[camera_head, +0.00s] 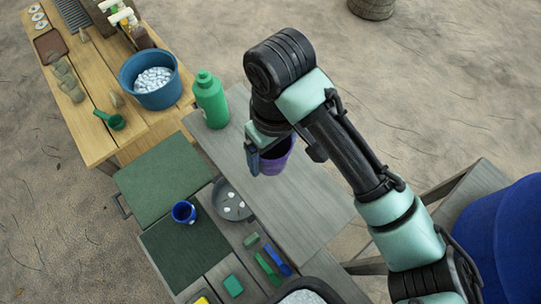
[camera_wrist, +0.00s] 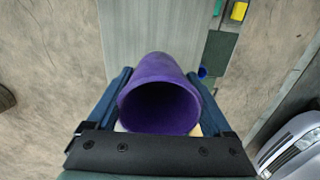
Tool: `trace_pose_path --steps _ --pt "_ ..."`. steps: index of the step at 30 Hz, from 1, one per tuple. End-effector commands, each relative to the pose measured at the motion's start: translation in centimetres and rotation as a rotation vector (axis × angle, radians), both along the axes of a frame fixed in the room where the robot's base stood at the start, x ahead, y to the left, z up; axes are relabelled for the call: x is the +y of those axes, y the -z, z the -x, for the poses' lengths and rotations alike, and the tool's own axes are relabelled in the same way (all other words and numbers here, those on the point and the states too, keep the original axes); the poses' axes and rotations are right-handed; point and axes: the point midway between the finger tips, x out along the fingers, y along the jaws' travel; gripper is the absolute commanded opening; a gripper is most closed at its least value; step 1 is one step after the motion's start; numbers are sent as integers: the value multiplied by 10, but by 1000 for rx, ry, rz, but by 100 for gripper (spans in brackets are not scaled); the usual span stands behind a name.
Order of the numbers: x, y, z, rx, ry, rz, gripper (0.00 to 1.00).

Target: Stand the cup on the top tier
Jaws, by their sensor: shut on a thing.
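A purple cup (camera_head: 277,158) is held by my gripper (camera_head: 258,155) above the grey tabletop (camera_head: 310,205). In the wrist view the purple cup (camera_wrist: 160,70) sits between the two blue fingers of my gripper (camera_wrist: 158,85), its dark open mouth facing the camera. In the head view it looks roughly upright, partly covered by my gripper. Two dark green square surfaces lie to the left, a farther one (camera_head: 163,178) and a nearer one (camera_head: 185,252). They may be the tiers; I cannot tell which is higher.
A small blue cup (camera_head: 184,212) stands at the nearer green square's edge. A grey round dish (camera_head: 231,200) with pale pieces is beside it. A green bottle (camera_head: 210,98) stands at the grey top's far left. A blue tub (camera_head: 152,80) is on the wooden table. The farther green square is bare.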

Motion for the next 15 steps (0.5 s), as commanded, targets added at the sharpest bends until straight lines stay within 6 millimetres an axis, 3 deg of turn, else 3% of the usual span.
trace_pose_path --steps 10,15 --pt "-1 39 0 3 2 1 30" --pt "0 49 0 0 0 0 30"
